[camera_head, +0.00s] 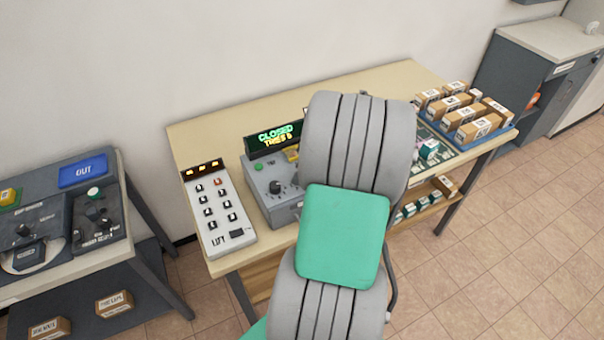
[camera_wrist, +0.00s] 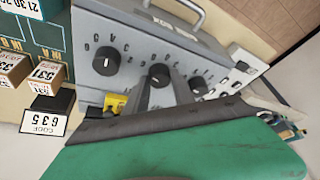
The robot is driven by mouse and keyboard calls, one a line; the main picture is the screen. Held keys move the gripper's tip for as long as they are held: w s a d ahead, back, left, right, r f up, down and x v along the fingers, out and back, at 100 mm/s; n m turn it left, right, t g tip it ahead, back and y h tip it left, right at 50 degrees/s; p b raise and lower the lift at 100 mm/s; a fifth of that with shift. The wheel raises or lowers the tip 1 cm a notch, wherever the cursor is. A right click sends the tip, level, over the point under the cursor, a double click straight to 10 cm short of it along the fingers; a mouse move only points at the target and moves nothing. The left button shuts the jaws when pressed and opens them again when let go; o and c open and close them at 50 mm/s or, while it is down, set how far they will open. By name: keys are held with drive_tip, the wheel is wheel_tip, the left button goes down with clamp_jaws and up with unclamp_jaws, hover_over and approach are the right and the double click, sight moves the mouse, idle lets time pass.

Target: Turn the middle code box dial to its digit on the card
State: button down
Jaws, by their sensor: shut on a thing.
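The grey code box (camera_wrist: 200,45) fills the top of the wrist view, with a left dial (camera_wrist: 107,60), a middle dial (camera_wrist: 159,75) and a right dial (camera_wrist: 198,85), all black. My gripper (camera_wrist: 162,92) is shut on the middle dial, one finger on each side. The dial's exact setting is hard to read. A white code card (camera_wrist: 43,123) at lower left appears upside down and seems to read 635. In the head view, the code box (camera_head: 258,176) shows one dial; my arm covers the rest and my gripper. Its display (camera_head: 275,137) reads CLOSED, with a tries line.
A white keypad (camera_head: 218,212) stands left of the code box. Parcels in a blue tray (camera_head: 478,138) sit at the table's right end. Another table (camera_head: 60,280) with control panels stands at left. A metal handle (camera_wrist: 178,18) rises from the box.

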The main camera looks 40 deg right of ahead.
drive_tip(key=m+b, duration=0.1)
drive_tip(key=m+h, duration=0.1)
drive_tip(key=m, duration=0.1)
drive_tip(key=m+h+b, duration=0.1)
drive_tip(key=m, duration=0.1)
drive_tip(key=shift+a+f+b, duration=0.1)
drive_tip(key=shift+a+b, duration=0.15)
drive_tip(key=shift+b, duration=0.1)
drive_tip(key=m+h+b, duration=0.2)
drive_tip(key=m, duration=0.3)
drive_tip(key=shift+a+m, duration=0.1)
drive_tip(key=shift+m, duration=0.3)
drive_tip(key=m+g+b, duration=0.1)
drive_tip(key=m, duration=0.1)
drive_tip(key=m+h+b, duration=0.1)
drive_tip(key=m, duration=0.2)
drive_tip(key=shift+w+a+g+h, duration=0.1)
drive_tip(key=shift+w+g+h, duration=0.1)
drive_tip(key=shift+g+h, duration=0.15)
drive_tip(key=m+g, duration=0.1)
drive_tip(key=m, duration=0.2)
drive_tip(key=m+g+b, duration=0.1)
drive_tip(key=m, duration=0.2)
drive_tip(key=shift+h, duration=0.25)
drive_tip(key=shift+g, duration=0.25)
drive_tip(key=c, duration=1.1)
unclamp_jaws()
